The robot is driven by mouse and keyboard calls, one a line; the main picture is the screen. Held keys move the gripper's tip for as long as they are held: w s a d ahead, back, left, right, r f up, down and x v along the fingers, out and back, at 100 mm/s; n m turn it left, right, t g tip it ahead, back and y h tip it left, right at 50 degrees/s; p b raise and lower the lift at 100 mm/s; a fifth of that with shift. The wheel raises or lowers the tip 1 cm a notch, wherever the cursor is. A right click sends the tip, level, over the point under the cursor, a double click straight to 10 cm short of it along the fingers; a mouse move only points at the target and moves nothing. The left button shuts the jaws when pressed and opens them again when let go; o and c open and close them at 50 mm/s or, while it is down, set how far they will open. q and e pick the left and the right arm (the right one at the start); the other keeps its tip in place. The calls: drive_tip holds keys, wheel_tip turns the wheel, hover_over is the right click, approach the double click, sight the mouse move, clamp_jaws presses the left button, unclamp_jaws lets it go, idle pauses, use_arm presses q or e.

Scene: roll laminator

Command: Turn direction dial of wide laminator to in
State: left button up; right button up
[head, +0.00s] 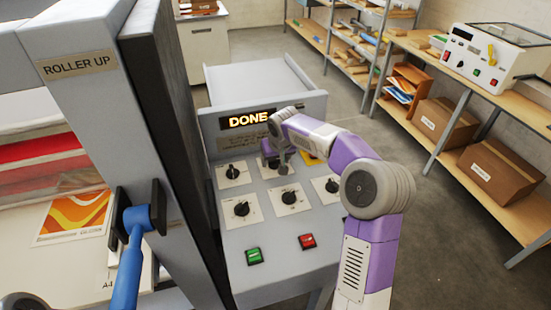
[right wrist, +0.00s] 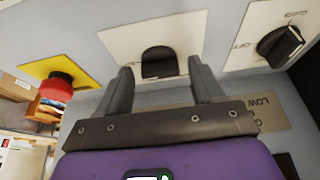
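The wide laminator's sloped control panel (head: 268,228) carries several black dials on white plates; their labels are too small to read, so I cannot tell which is the direction dial. My right gripper (head: 283,164) is at the upper middle dial, beside the yellow plate. In the right wrist view, my right gripper (right wrist: 160,72) is open, its fingers on either side of a black dial knob (right wrist: 159,62) with visible gaps. Contact with the panel cannot be told. Another dial (right wrist: 279,44) sits to the right there. My left gripper is not in view.
A red stop button (right wrist: 61,88) on a yellow plate is close beside the gripper. The panel also has a green button (head: 253,256), a red button (head: 307,241) and a lit "DONE" display (head: 247,119). A blue-handled lever (head: 131,250) is on the "ROLLER UP" post.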

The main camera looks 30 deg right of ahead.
drive_tip(key=c, duration=0.9)
drive_tip(key=shift+d+r+n+y+p, duration=0.1)
drive_tip(key=shift+r+n+y+p, duration=0.15)
drive_tip(key=shift+n+p, duration=0.8)
drive_tip(key=n+p, duration=0.1)
drive_tip(key=n+y+p, duration=0.1)
drive_tip(key=p, duration=0.1)
drive_tip(key=n+y+p, duration=0.1)
drive_tip(key=n, duration=0.1)
drive_tip(key=shift+d+p, duration=0.25)
drive_tip(key=shift+p, duration=0.1)
drive_tip(key=n+y+p, duration=0.1)
drive_tip(key=n+p, duration=0.1)
drive_tip(key=n+g+p, duration=0.1)
drive_tip(key=n+p, duration=0.1)
drive_tip(key=n, duration=0.1)
drive_tip(key=shift+w+d+f+n+y, duration=0.1)
drive_tip(key=shift+w+d+n+y, duration=0.05)
drive_tip(key=shift+w+n+y, duration=0.15)
drive_tip(key=n+g+y+p, duration=0.1)
drive_tip(key=n, duration=0.2)
drive_tip(key=shift+d+p, duration=0.1)
drive_tip(key=shift+p, duration=0.25)
drive_tip(key=shift+w+f+n+g+p, duration=0.15)
drive_tip(key=shift+n+g+p, duration=0.45)
drive_tip(key=shift+n, duration=0.95)
drive_tip(key=o, duration=1.1)
